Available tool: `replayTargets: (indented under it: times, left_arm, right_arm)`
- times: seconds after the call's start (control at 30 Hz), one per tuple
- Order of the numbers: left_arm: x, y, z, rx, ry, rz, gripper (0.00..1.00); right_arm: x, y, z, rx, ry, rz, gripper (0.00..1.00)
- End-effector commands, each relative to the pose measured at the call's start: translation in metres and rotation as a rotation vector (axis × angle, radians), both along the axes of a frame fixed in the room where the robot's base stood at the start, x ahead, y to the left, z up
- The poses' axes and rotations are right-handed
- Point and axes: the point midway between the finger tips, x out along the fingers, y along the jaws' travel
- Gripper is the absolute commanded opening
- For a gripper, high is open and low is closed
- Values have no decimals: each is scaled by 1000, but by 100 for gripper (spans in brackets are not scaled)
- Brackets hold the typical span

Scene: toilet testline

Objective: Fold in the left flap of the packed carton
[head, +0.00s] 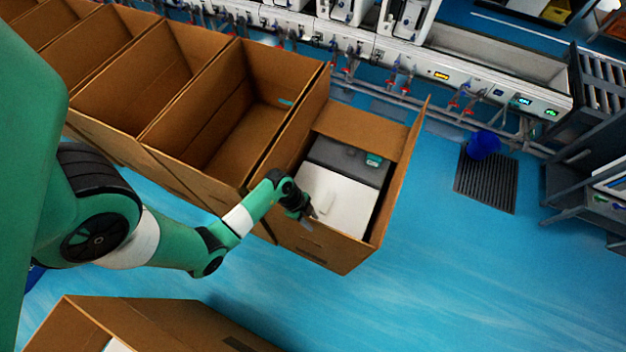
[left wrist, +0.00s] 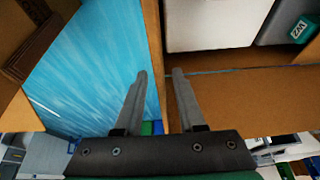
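The packed carton (head: 325,247) stands at the right end of a row of cartons. Inside lie a white block (head: 337,200) and a dark grey piece (head: 345,160) with a green label. Its left flap (head: 300,122) stands up along the left side, next to the neighbouring carton. The right flap (head: 405,165) also stands up. A far flap (head: 360,125) slopes over the back of the opening. My left gripper (head: 308,212) is at the carton's near left corner. In the left wrist view its fingers (left wrist: 160,75) are apart, with a cardboard edge (left wrist: 153,50) just beyond the gap. My right gripper is not in view.
Open, empty-looking cartons (head: 215,120) line up to the left, close to the packed one. Another carton (head: 150,325) is at the bottom left. A white test line with pipes (head: 455,65) runs behind. Blue floor (head: 470,270) is clear on the right.

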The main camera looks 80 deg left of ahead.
Motion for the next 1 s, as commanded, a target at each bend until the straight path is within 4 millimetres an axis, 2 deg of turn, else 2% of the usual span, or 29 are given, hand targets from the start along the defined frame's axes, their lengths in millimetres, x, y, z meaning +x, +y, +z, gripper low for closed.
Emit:
replayTargets:
  times: [0.03,0.1,0.43,0.6,0.67,1.0]
  left_arm:
    - [3,-2,-10,0,0,-2,39]
    - [5,-3,-15,0,0,-1,39]
    - [7,-5,-18,1,-1,0,39]
    - [7,-5,-18,0,-1,0,8]
    - [7,-5,-18,0,-1,0,0]
    - [7,-5,-18,0,-1,0,0]
  right_arm:
    - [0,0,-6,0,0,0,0]
    - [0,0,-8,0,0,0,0]
    - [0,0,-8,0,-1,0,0]
    - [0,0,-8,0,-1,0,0]
    - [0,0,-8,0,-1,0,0]
    - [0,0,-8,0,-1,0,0]
